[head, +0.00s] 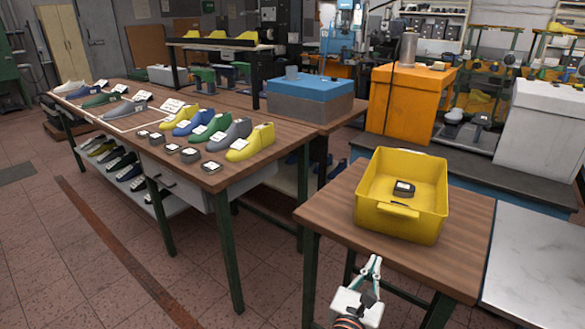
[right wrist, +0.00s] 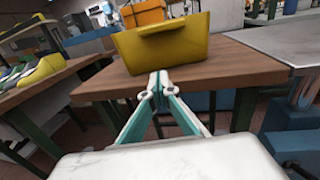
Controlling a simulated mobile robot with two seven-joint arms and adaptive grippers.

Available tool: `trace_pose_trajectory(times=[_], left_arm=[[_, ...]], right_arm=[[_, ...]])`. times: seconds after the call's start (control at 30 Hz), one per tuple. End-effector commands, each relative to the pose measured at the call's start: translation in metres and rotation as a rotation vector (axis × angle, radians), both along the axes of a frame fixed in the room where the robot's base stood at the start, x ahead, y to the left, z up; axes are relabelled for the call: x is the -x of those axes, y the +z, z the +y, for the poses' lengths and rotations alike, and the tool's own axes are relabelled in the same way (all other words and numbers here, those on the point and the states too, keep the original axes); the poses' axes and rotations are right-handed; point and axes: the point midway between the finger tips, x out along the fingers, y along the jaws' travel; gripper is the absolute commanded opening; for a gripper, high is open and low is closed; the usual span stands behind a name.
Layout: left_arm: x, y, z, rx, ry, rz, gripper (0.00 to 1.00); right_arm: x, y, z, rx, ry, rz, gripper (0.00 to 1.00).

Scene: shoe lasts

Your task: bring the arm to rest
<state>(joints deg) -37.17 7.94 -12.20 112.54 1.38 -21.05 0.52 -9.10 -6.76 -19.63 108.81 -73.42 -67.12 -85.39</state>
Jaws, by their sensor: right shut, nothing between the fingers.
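My right gripper (head: 373,266) is in front of the near edge of the wooden table (head: 335,205) at the right of the head view. In the right wrist view its teal fingers (right wrist: 158,80) meet at the tips, shut and empty. The fingers are apart from the yellow crate (head: 398,228), which stands on that table beyond them; the crate also shows in the right wrist view (right wrist: 165,50). A small dark block with a pale label (head: 403,188) lies inside the crate. My left gripper is not in view.
A longer wooden table (head: 120,122) at the left holds colored shoe lasts, including a yellow one (head: 250,143), and several small dark blocks. A grey-white marbled surface (head: 535,260) adjoins the crate's table at the right. Floor (head: 90,255) is open at the lower left.

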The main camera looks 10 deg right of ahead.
Motion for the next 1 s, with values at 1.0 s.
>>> trace_pose_trajectory(times=[1.0], left_arm=[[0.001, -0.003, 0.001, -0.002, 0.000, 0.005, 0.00]], right_arm=[[0.173, -0.245, 0.094, -2.611, -0.644, -0.541, 0.00]])
